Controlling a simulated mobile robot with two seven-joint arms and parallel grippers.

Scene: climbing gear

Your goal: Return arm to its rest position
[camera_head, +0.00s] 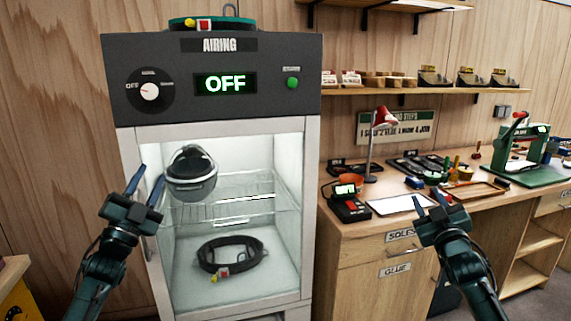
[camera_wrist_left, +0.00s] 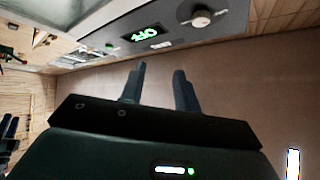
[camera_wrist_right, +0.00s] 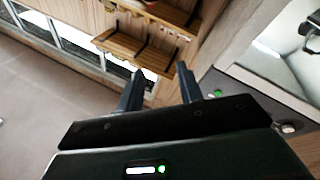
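My left gripper (camera_head: 146,187) is open and empty in front of the left edge of the airing cabinet (camera_head: 309,190). In the left wrist view its two fingers (camera_wrist_left: 158,85) stand apart with nothing between them. My right gripper (camera_head: 429,200) is open and empty in front of the workbench drawers. In the right wrist view its fingers (camera_wrist_right: 160,88) are also apart and empty. Both grippers are raised, fingers pointing up in the head view, and seem to touch nothing.
The cabinet display (camera_head: 226,84) reads OFF. Inside are a dark helmet (camera_head: 191,180) and a looped harness or strap (camera_head: 231,254); another strap (camera_head: 212,22) lies on top. The workbench (camera_head: 350,228) at right carries a red lamp (camera_head: 383,119), a small device (camera_head: 346,203) and a green press (camera_head: 535,160).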

